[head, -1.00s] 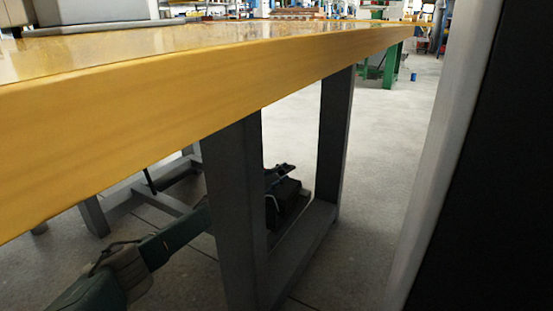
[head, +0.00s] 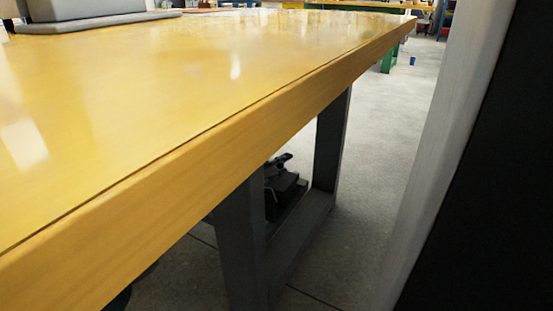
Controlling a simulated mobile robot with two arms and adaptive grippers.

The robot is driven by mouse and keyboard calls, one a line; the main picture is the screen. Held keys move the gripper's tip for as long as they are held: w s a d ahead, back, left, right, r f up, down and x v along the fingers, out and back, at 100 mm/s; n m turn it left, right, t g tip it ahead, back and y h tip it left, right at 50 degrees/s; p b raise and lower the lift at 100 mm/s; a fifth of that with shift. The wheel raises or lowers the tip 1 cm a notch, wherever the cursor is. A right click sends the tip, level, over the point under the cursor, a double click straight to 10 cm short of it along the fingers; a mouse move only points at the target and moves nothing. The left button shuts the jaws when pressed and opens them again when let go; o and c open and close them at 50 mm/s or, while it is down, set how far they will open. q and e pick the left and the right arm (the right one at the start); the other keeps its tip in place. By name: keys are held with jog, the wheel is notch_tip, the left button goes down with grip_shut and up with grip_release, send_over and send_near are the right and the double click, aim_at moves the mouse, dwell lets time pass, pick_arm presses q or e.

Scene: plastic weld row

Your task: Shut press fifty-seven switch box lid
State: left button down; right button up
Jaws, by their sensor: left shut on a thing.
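No switch box or lid can be made out for certain. A grey box-like thing on a flat grey base (head: 100,22) stands on the wooden table at the top left, cut off by the picture's edge. My right gripper is not in view.
The yellow wooden tabletop (head: 150,85) fills the left and middle, mostly bare, its front edge running to the upper right. Dark legs (head: 240,245) stand below it. Grey floor (head: 385,150) lies open to the right. A green-framed bench (head: 390,58) stands far back.

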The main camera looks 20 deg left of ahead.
pick_arm(q)
jog(key=shift+a+f+y, duration=0.3)
jog(key=shift+a+f, duration=0.2)
jog(key=c, duration=1.8)
grip_release()
jog(key=shift+f, duration=0.15)
jog(key=shift+d, duration=0.1)
jog(key=shift+d, duration=0.1)
jog(key=shift+s+r, duration=0.15)
jog(key=shift+r, duration=0.05)
jog(key=v, duration=1.1)
jog(key=shift+s+a, duration=0.25)
jog(key=shift+s, duration=0.1)
jog(key=shift+r, duration=0.1)
